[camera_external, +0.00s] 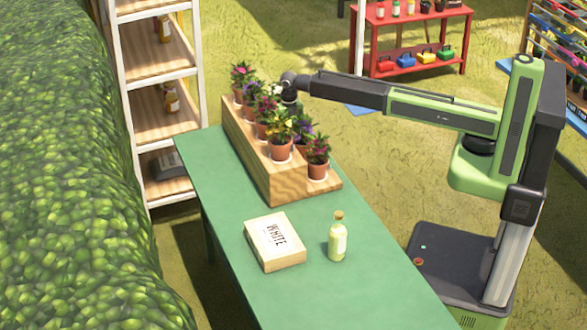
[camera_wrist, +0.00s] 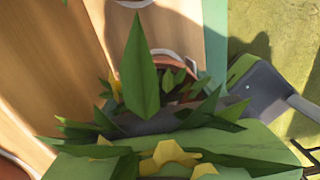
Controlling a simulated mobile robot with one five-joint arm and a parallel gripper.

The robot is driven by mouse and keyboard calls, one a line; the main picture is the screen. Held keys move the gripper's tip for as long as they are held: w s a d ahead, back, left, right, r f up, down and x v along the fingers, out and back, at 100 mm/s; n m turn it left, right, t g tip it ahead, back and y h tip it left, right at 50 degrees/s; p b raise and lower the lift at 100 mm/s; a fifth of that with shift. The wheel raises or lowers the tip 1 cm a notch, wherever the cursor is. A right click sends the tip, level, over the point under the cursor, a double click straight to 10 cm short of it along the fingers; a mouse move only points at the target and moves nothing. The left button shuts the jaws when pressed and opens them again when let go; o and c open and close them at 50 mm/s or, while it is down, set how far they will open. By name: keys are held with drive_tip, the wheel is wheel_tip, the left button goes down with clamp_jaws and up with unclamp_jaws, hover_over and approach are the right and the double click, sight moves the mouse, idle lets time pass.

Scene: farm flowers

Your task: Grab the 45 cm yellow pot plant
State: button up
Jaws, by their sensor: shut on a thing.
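The yellow-flowered plant (camera_external: 279,127) stands upright in a terracotta pot at the front part of the wooden stepped stand (camera_external: 262,170). In the wrist view its green leaves and yellow flowers (camera_wrist: 168,155) fill the lower part, very close to the camera. My gripper (camera_external: 291,107) reaches in from the right, down among the plants, and is shut on the yellow plant. Leaves hide the fingertips and the grip point. I cannot tell whether the pot is clear of the stand.
Other potted plants crowd the stand, among them a pink-flowered one (camera_external: 318,152) at the front right and a red one (camera_external: 242,76) at the back. A white-labelled box (camera_external: 274,241) and a bottle (camera_external: 338,238) stand on the green table (camera_external: 330,295). A shelf rack (camera_external: 160,110) stands behind.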

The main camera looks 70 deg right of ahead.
drive_tip(key=c, duration=0.3)
drive_tip(key=shift+r+p, duration=0.55)
drive_tip(key=shift+p, duration=0.05)
wheel_tip(320, 180, up, 4)
drive_tip(key=p, duration=0.4)
drive_tip(key=s+d+r+p, duration=0.2)
drive_tip(key=d, duration=0.1)
drive_tip(key=s+d+r+p, duration=0.1)
drive_tip(key=d+r+p, duration=0.1)
drive_tip(key=d, duration=0.2)
drive_tip(key=s+d+r+p, duration=0.1)
drive_tip(key=s+d+r, duration=0.1)
drive_tip(key=d, duration=0.1)
drive_tip(key=shift+s+d+p, duration=0.15)
drive_tip(key=shift+s+p, duration=0.2)
drive_tip(key=shift+p, duration=0.05)
